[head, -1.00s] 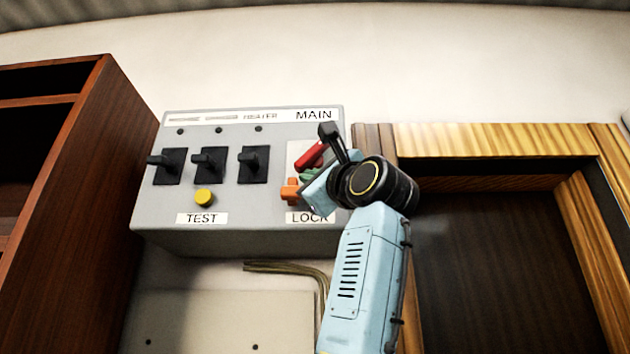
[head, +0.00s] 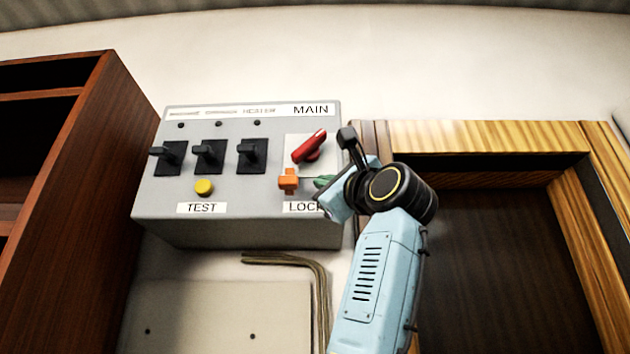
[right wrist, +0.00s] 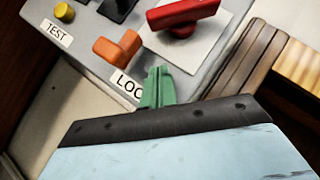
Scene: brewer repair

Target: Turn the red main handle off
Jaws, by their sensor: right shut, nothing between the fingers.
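The red main handle (head: 310,147) sits on a white plate under the MAIN label on the grey switch box (head: 240,218). It is tilted, its upper end to the right. It also shows at the top of the right wrist view (right wrist: 182,14). An orange lock piece (head: 288,180) is below it, above the LOCK label, and shows in the right wrist view (right wrist: 118,48). My right gripper (head: 323,181) has green fingers, shut and empty, below and to the right of the red handle, apart from it. The fingers also show in the right wrist view (right wrist: 158,85). My left gripper is not in view.
Three black switches (head: 209,155) and a yellow TEST button (head: 204,187) are on the box's left part. A dark wooden cabinet (head: 85,190) stands at left. A wooden frame (head: 480,137) is at right. Cables (head: 300,262) hang below the box.

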